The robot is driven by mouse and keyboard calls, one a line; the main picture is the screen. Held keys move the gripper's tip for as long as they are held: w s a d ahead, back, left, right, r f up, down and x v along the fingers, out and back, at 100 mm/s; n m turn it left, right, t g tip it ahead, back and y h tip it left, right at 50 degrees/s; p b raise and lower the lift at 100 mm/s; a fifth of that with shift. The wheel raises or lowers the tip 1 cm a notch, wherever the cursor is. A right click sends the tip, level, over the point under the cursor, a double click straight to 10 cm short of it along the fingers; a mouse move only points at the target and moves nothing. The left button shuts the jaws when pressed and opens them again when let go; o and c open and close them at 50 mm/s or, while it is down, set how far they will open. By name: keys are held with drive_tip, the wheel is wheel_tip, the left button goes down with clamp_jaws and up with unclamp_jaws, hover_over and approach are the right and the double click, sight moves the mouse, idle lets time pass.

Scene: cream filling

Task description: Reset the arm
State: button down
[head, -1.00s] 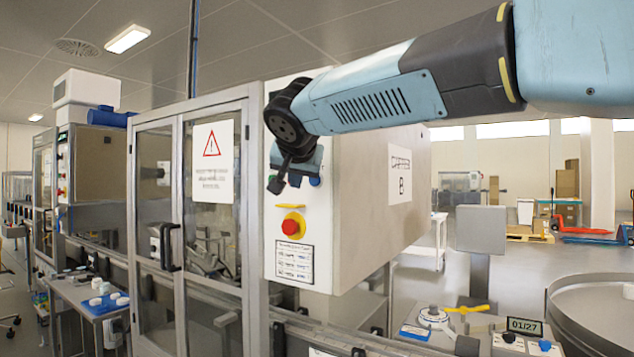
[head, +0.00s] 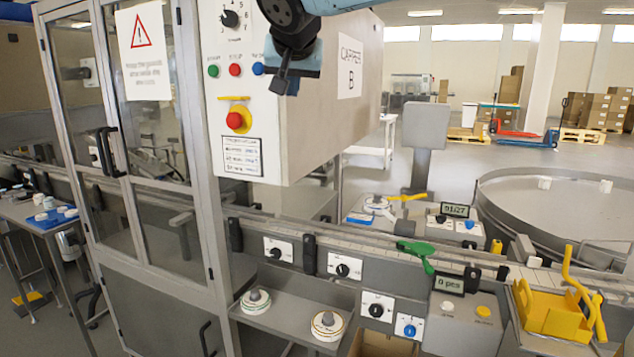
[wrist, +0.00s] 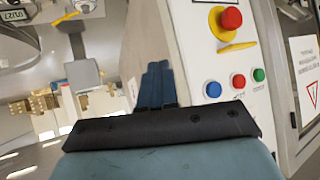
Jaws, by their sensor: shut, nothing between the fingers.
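My gripper (head: 284,77) is at the top of the head view, in front of the upper part of the capper's white control panel (head: 212,100). It is shut and empty. In the wrist view my gripper's fingers (wrist: 156,85) are together, dark blue, beside the panel's edge. The arm comes in from the top right of the head view, mostly cut off by the frame's upper edge. Whether my gripper touches the panel cannot be told.
The panel carries a red stop button (head: 238,119), small coloured buttons and a black dial (head: 229,18). Below runs a conveyor with knobs, a green lever (head: 415,249) and a yellow bracket (head: 553,308). A round table (head: 500,185) stands at right. Glass doors (head: 140,110) are at left.

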drive_tip(key=s+d+f+g+h, duration=0.1)
drive_tip(key=s+d+f, duration=0.15)
drive_tip(key=d, duration=0.45)
drive_tip(key=s+d+f+g+h, duration=0.1)
drive_tip(key=s+d+f, duration=0.1)
drive_tip(key=d+f, duration=0.35)
drive_tip(key=s+d+f+g, duration=0.3)
drive_tip(key=s+d+f, duration=1.2)
drive_tip(key=s, duration=0.3)
drive_tip(key=shift+d+f, duration=0.3)
drive_tip(key=shift+d, duration=0.55)
